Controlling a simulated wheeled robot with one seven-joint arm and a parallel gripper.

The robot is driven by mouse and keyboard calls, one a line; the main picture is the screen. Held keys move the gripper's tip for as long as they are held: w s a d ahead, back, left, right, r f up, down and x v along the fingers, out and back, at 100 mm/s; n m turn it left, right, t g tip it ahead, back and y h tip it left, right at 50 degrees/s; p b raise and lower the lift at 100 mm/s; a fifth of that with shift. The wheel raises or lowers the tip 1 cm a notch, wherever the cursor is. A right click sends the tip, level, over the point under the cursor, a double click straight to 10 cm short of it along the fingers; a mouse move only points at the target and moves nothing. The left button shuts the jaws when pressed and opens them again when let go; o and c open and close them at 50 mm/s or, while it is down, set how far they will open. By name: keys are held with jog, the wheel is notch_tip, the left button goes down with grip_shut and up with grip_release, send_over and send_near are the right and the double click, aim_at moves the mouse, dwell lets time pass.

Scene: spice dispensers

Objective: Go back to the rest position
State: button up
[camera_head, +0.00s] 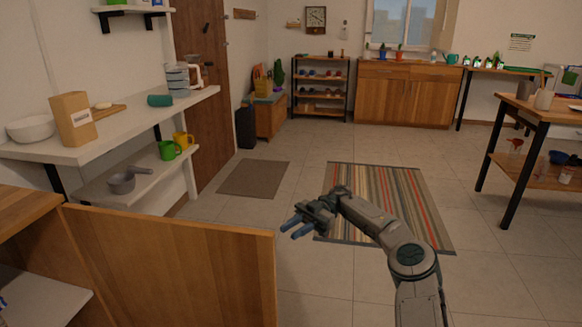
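My gripper (292,229) is at the end of my grey arm, held in the air above the tiled floor near the middle of the view. My arm reaches up from the bottom right and bends to the left, over part of the striped rug (407,197). No spice dispenser can be made out clearly.
A wooden panel (180,262) stands close at the lower left. A white shelf (150,118) with a bowl (32,129) and a paper bag (73,119) is beyond it. A wooden table (541,150) stands at right. The floor between is clear.

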jog(key=a+r+m+t+y+p, duration=0.2)
jog(key=a+r+t+y+p, duration=0.15)
jog(key=a+r, duration=0.7)
jog(key=a+r+m+t+y+p, duration=0.2)
jog(key=a+r+t+p, duration=0.4)
jog(key=r, duration=0.7)
jog(key=w+a+r+m+t+h+p, duration=0.1)
jog(key=w+r+m+t+h+p, duration=0.3)
jog(key=r+m+t+p, duration=0.5)
jog(key=s+d+r+m+t+h+p, duration=0.1)
jog(key=s+d+r+m+h+p, duration=0.15)
jog(key=s+d+h, duration=0.4)
jog(key=s+d+r+m+t+h+p, duration=0.1)
jog(key=d+m+t+h+p, duration=0.2)
jog(key=d, duration=0.7)
jog(key=s+d+r+m+h+p, duration=0.1)
jog(key=s+d+m+h, duration=0.35)
jog(key=d, duration=0.35)
jog(key=s+d+f+m+g+p, duration=0.1)
jog(key=s+d+m+g+p, duration=0.1)
jog(key=s, duration=1)
jog(key=s+d+f+m+g+p, duration=0.1)
jog(key=s+g, duration=0.4)
jog(key=s, duration=0.7)
jog(key=d+m+p, duration=0.1)
jog(key=d+p, duration=0.1)
jog(key=shift+d+f, duration=0.3)
jog(key=shift+d, duration=0.05)
jog(key=shift+s+h, duration=0.1)
jog(key=shift+h, duration=0.15)
